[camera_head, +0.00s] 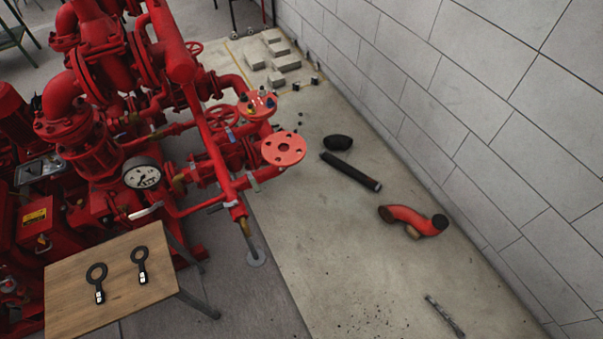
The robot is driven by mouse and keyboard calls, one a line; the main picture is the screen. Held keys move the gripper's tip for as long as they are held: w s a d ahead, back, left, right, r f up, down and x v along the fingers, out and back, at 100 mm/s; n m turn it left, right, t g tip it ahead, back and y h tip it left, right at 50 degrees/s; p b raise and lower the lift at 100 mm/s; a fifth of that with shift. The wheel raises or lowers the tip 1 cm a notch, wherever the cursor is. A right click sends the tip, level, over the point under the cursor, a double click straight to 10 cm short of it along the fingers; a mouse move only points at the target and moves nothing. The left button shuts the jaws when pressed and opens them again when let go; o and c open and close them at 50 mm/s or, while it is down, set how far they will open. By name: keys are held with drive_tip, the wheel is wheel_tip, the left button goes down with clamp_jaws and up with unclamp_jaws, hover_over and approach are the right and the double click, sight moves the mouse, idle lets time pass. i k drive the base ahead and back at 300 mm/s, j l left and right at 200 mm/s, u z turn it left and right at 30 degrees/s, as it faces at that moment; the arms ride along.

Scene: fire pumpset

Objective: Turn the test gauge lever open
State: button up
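A round white-faced gauge (142,173) with a dark rim sits on the red pipework, left of centre in the head view. My gripper is not in view.
A wooden table (110,311) with two black ring-shaped tools (97,281) stands in front of the pumpset. A flanged red pipe end (284,148) juts out. A black cylinder (350,171) and a bent red pipe (408,218) lie on the concrete by the block wall.

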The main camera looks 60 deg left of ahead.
sight(147, 211)
drive_tip(key=u, duration=2.5)
drive_tip(key=j+u, duration=0.1)
drive_tip(key=u, duration=0.9)
drive_tip(key=i+j+u, duration=0.1)
drive_tip(key=u, duration=0.4)
drive_tip(key=i+l+z, duration=0.1)
drive_tip(key=z, duration=0.15)
drive_tip(key=i+l+z, duration=0.1)
drive_tip(key=z, duration=0.2)
drive_tip(key=i+j, duration=0.05)
drive_tip(key=i, duration=0.05)
